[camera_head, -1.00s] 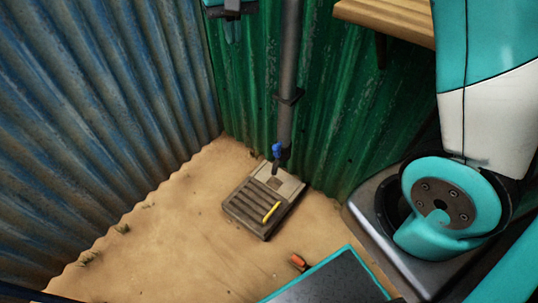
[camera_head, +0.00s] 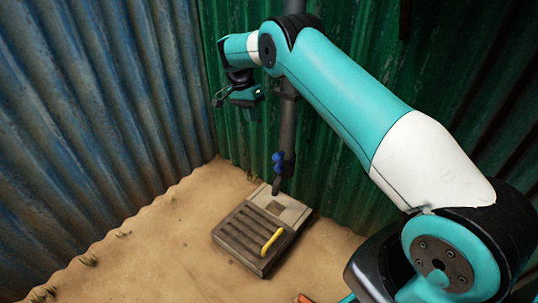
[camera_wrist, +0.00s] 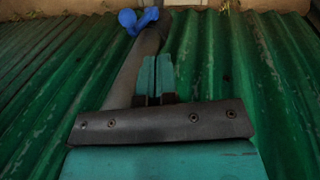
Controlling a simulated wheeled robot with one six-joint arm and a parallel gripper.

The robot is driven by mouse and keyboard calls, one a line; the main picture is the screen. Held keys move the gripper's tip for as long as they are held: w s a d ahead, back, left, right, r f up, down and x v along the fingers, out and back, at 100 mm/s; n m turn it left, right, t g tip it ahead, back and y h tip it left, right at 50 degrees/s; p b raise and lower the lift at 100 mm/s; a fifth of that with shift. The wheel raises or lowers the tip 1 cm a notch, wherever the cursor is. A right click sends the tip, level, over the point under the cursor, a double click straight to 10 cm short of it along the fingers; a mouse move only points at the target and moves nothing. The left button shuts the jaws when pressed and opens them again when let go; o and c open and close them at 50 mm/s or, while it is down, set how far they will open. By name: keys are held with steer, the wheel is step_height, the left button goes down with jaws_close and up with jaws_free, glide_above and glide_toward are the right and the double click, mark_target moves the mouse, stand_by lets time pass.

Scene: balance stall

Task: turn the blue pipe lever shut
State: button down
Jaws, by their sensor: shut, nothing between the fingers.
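The blue pipe lever (camera_head: 277,161) sits low on a grey vertical pipe (camera_head: 287,130), just above the ground drain. It also shows at the top of the wrist view (camera_wrist: 138,20), on the pipe (camera_wrist: 137,72). Its exact angle is too small to tell. My gripper (camera_head: 252,108) is above and a little left of the lever in the head view, apart from it. In the wrist view the two teal fingers (camera_wrist: 155,60) are together, with nothing between them, and the lever lies beyond their tips.
A grey slatted drain (camera_head: 236,235) with a yellow handle (camera_head: 272,240) lies on the sand below the pipe. Green corrugated wall (camera_head: 345,165) stands right behind the pipe, and blue corrugated wall (camera_head: 90,120) is at left. The sand (camera_head: 165,235) left of the drain is open.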

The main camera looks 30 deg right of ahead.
steer(key=s+d+f+b, duration=0.3)
steer(key=s+f+b, duration=0.2)
steer(key=f, duration=0.6)
steer(key=shift+s+b, duration=0.2)
steer(key=shift+b, duration=1)
steer(key=shift+r, duration=0.1)
